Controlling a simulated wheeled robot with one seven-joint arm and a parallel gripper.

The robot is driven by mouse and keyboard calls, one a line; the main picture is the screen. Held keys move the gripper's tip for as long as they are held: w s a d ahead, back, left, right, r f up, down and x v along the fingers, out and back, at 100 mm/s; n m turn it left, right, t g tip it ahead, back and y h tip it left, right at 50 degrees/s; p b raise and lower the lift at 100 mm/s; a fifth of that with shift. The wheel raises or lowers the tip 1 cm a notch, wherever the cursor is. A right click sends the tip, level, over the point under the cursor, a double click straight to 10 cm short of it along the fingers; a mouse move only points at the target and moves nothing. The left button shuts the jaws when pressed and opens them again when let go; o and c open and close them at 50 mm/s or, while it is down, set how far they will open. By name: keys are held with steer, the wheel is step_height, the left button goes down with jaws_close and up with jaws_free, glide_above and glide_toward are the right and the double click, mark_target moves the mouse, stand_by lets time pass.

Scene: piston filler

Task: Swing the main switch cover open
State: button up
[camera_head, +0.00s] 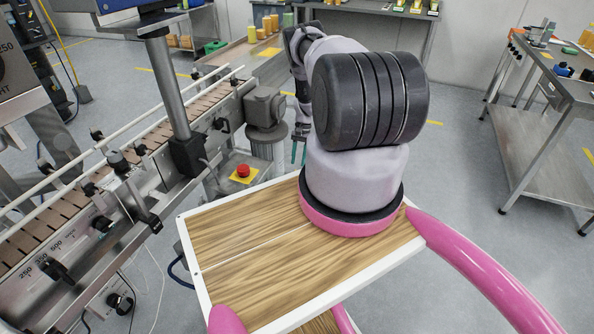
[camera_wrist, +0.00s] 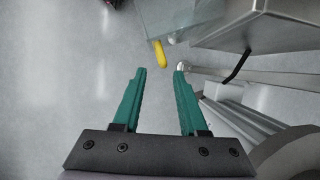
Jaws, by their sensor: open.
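My gripper (camera_wrist: 160,71) is open and empty, its two green fingers spread apart over grey floor in the wrist view. In the head view its green fingertips (camera_head: 299,152) show small beyond my arm, which hides most of the wrist. A see-through pane (camera_wrist: 185,18) lies ahead of the fingers at the top of the wrist view; I cannot tell if it is the main switch cover. A yellow elongated part (camera_wrist: 160,53) shows at the pane's lower left, just beyond the fingertips. No main switch can be made out in the head view.
A steel box (camera_wrist: 265,27) fills the upper right of the wrist view, with metal rails below it. In the head view a conveyor (camera_head: 110,170) runs along the left, beside a red button (camera_head: 243,170) on a yellow plate. A steel table (camera_head: 560,75) stands right; floor between is free.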

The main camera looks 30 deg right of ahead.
steer(key=shift+v, duration=1.75)
steer(key=w+a+r+n+t+h, duration=0.1)
steer(key=w+a+r+t, duration=0.2)
steer(key=r, duration=1.4)
steer(key=w+a+r, duration=0.3)
steer(key=w+r, duration=0.1)
steer(key=r, duration=1.3)
steer(key=s+a+r+n+t, duration=0.1)
steer(key=a+r, duration=0.1)
steer(key=r, duration=0.5)
steer(key=s+a+r, duration=0.2)
steer(key=a+r, duration=0.1)
steer(key=r, duration=0.3)
steer(key=s+a+r+n+t, duration=0.1)
steer(key=s+a+r+t, duration=0.1)
steer(key=s+a+r, duration=0.5)
steer(key=s+a+r+n+t, duration=0.1)
steer(key=s+a+r, duration=0.1)
steer(key=s+r, duration=0.75)
steer(key=s+a+r+n+t, duration=0.1)
steer(key=s+a+r, duration=0.1)
steer(key=s, duration=0.7)
steer(key=s+a+r+t, duration=0.1)
steer(key=s+a+t, duration=0.1)
steer(key=s, duration=0.7)
steer(key=shift+a+r+n+h, duration=0.3)
steer(key=shift+a+r+n, duration=0.1)
steer(key=shift+a, duration=0.5)
